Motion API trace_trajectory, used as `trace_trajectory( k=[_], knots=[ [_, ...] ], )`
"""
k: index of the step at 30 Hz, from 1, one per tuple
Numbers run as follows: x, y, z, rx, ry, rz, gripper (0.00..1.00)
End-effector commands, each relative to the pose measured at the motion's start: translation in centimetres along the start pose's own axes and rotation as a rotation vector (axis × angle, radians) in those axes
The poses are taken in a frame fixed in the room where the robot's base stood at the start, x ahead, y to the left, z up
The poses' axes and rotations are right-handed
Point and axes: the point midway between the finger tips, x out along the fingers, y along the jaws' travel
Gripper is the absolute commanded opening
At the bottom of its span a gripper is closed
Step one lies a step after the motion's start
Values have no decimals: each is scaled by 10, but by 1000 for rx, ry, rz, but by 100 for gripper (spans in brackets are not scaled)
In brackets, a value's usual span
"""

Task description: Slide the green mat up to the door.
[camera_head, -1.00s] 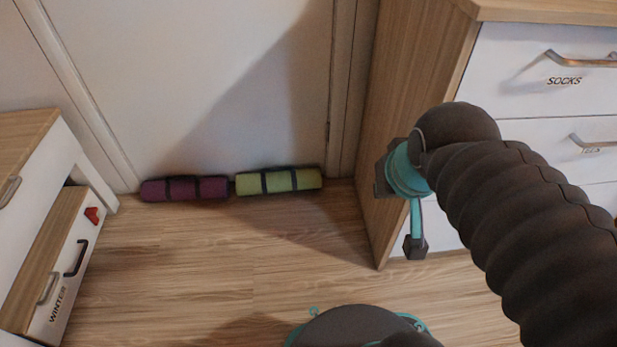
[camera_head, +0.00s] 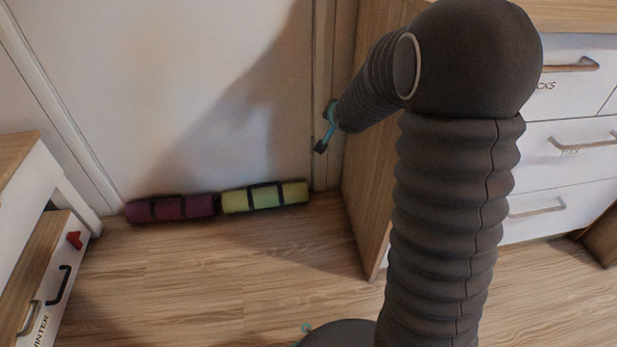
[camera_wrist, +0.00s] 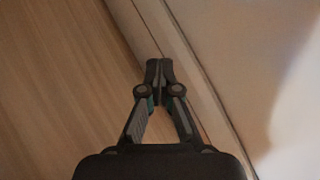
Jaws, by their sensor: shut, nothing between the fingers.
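The green mat (camera_head: 265,197) is rolled up with dark straps and lies on the floor along the bottom of the white door (camera_head: 225,110). It lies end to end with a purple rolled mat (camera_head: 170,208) on its left. My gripper (camera_head: 320,147) is raised near the right door frame, above and to the right of the green mat, apart from it. In the wrist view my gripper (camera_wrist: 159,68) is shut with its fingertips together and empty. Neither mat shows in the wrist view.
A chest with white drawers (camera_head: 565,140) and a wooden side stands on the right. At the lower left an open drawer (camera_head: 45,290) marked WINTER juts out, with a small red piece (camera_head: 74,240) on its front. The wooden floor (camera_head: 210,280) before the mats is clear.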

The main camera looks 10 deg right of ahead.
Motion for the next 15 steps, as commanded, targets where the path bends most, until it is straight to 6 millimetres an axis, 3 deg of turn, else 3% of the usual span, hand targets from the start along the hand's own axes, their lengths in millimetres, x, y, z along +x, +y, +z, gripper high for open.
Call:
trace_trajectory(
  k=[1,6,15],
  knots=[
    [24,5,6,30,8,-12,0],
    [89,16,21,139,55,-82,0],
    [187,48,73,342,111,-227,0]
  ],
)
